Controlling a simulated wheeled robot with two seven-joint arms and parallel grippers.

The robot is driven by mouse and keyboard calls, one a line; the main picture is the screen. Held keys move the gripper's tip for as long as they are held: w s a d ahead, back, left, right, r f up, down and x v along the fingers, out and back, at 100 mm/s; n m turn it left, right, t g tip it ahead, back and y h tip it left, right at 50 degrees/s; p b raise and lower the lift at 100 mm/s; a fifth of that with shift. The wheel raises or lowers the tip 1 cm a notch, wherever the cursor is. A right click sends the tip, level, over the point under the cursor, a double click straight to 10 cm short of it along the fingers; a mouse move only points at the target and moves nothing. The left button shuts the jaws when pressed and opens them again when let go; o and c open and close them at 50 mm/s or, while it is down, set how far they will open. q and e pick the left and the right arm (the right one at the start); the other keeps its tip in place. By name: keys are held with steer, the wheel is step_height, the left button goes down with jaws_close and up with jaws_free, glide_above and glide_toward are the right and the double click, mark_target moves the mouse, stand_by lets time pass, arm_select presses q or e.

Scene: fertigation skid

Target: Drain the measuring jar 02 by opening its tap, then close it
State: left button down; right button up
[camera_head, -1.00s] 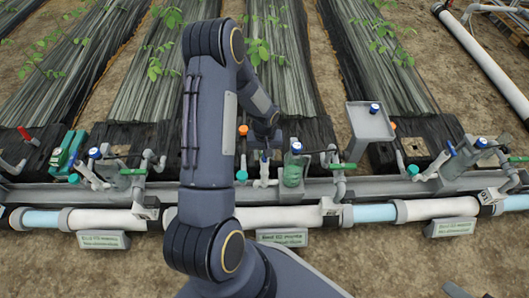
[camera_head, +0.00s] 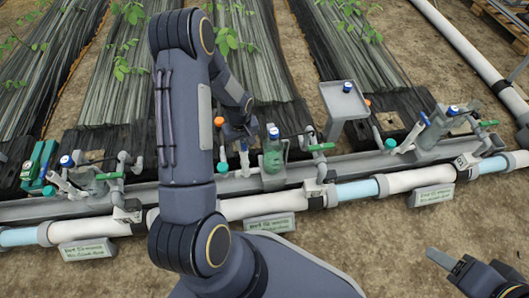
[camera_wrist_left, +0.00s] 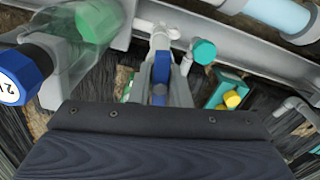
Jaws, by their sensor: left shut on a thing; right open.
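A clear, green-tinted jar with a blue cap (camera_head: 272,150) stands upright at the middle station, just right of my left gripper (camera_head: 243,140). In the left wrist view, the see-through jar (camera_wrist_left: 72,58) lies at upper left, its blue cap (camera_wrist_left: 22,72) marked with a partly readable 2. My left gripper (camera_wrist_left: 160,78) is shut on a small blue tap handle (camera_wrist_left: 159,90) beside the jar, in line with a white pipe fitting (camera_wrist_left: 160,38). I cannot tell the handle's angle or the liquid level. My right gripper (camera_head: 447,262) is open and empty over the soil at lower right.
A teal knob (camera_wrist_left: 204,51) sits close to the left fingers. A grey stand (camera_head: 343,100) with a blue-capped item is right of the jar. Similar stations lie left and right along the grey rail. A sign (camera_head: 270,223) stands before the pipe. Bare soil in front is free.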

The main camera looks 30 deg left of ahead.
arm_select(q)
steer(key=n, duration=0.3)
steer(key=shift+d, duration=0.1)
steer(key=n, duration=0.3)
steer(key=shift+r, duration=0.1)
steer(key=n+p, duration=0.3)
steer(key=n, duration=0.5)
steer(key=shift+r, duration=0.15)
steer(key=n+p, duration=0.1)
steer(key=n, duration=0.1)
steer(key=shift+f+n, duration=0.2)
steer(key=shift+n, duration=0.2)
steer(key=shift+f, duration=0.1)
stand_by(5.5)
